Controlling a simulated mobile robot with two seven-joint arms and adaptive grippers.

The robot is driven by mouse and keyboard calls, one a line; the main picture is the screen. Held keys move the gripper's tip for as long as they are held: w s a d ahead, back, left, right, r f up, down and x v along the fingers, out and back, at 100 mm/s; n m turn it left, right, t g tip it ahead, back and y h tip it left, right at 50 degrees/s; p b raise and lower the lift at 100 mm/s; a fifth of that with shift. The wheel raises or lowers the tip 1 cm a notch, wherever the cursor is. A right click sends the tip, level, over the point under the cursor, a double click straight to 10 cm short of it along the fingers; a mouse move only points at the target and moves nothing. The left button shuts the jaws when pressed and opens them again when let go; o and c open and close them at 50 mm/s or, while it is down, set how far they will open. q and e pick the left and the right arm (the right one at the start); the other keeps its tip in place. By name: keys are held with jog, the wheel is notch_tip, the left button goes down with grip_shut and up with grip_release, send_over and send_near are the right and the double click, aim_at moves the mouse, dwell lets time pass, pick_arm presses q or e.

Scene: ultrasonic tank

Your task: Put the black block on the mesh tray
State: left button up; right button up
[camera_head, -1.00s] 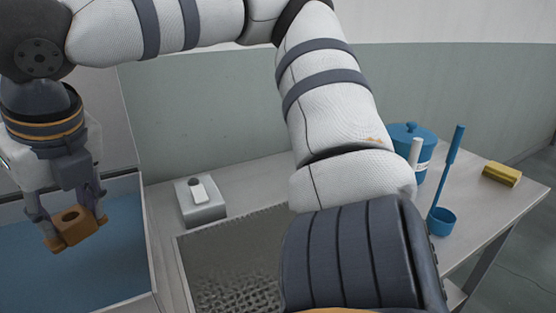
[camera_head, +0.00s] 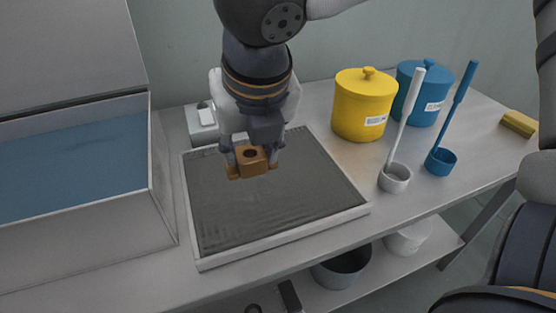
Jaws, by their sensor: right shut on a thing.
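The mesh tray (camera_head: 285,212), a grey mesh panel in a pale frame, lies on the bench in the middle of the view. My right gripper (camera_head: 251,164) points down over its back part. The block looks held above the mesh, with no contact visible; the exact gap is hard to tell. I see no black block; the held one looks orange-brown. My left gripper is out of view.
The tank (camera_head: 70,160) with blue liquid stands at the left. A small grey box (camera_head: 201,124) is behind the tray. Yellow (camera_head: 362,108) and blue (camera_head: 424,95) lidded pots, white (camera_head: 396,177) and blue (camera_head: 440,161) ladles and a yellow sponge (camera_head: 518,124) stand right. The mesh is otherwise bare.

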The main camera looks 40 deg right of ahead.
jog(key=w+d+f, duration=0.5)
jog(key=w+f, duration=0.1)
jog(key=shift+d+f, duration=0.4)
jog(key=shift+s+x, duration=0.2)
jog(key=shift+x, duration=0.8)
jog(key=shift+s+x, duration=0.2)
jog(key=shift+x, duration=0.75)
jog(key=shift+f, duration=0.15)
jog(key=shift+d+f, duration=0.1)
jog(key=o, duration=1.3)
jog(key=shift+f, duration=0.1)
jog(key=shift+c, duration=0.2)
jog(key=shift+r, duration=0.3)
jog(key=v, duration=1.1)
jog(key=shift+s+r, duration=0.25)
jog(key=shift+r, duration=0.1)
